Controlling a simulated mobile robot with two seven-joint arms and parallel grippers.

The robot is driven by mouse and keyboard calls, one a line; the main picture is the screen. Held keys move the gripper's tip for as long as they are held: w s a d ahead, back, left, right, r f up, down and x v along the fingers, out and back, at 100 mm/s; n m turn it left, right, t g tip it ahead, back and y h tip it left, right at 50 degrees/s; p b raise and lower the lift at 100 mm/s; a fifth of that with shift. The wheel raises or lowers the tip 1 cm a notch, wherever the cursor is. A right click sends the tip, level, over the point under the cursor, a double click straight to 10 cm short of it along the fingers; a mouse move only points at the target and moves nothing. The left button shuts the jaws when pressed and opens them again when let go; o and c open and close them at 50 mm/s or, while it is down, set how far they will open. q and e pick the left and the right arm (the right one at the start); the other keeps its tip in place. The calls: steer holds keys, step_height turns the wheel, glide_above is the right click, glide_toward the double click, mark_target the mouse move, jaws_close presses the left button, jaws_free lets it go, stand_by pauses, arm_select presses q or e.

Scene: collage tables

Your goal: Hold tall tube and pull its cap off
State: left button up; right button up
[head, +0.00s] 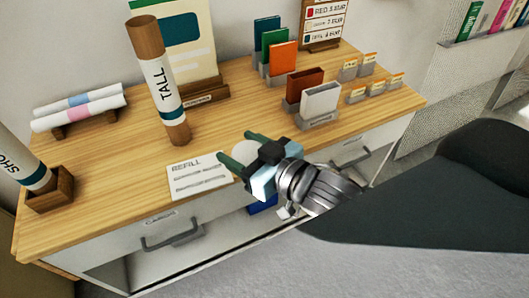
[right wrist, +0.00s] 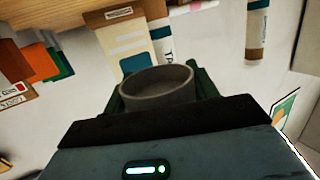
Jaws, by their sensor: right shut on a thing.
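The tall tube (head: 159,85), white with a "TALL" label, a blue band and brown ends, stands upright but tilted in the head view on the wooden desk top. My right gripper (head: 240,157) is to the right of its foot, apart from it, near the front edge of the desk. It is shut on a round hollow thing (right wrist: 158,88), grey-brown in the right wrist view, with its rim towards the camera. I cannot tell whether this is a cap. The tube's upper end is brown; I cannot tell whether it is capped. My left gripper is out of view.
A short tube (head: 22,166) stands in a wooden holder (head: 50,192) at the left. A "REFILL" card (head: 198,176) lies by the gripper. Upright coloured cards (head: 283,60) stand at the right; rolls (head: 80,105) lie on a rack. A drawer handle (head: 172,233) is below.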

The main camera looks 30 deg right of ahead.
steer(key=w+a+r+n+g+y, duration=0.1)
steer(key=a+r+n+g+y, duration=0.1)
steer(key=a, duration=0.4)
step_height(320, 180, up, 2)
steer(key=shift+w+r+n+g+y, duration=0.1)
steer(key=shift+w+n+g+y, duration=0.25)
steer(key=shift+n+y, duration=0.5)
steer(key=shift+a+y, duration=0.15)
steer(key=shift+y, duration=0.1)
steer(key=w+a+f+n+g+y, duration=0.3)
steer(key=w+a+f+n+g, duration=0.1)
steer(key=f+g, duration=0.1)
steer(key=shift+a+y, duration=0.15)
steer(key=shift+y, duration=0.25)
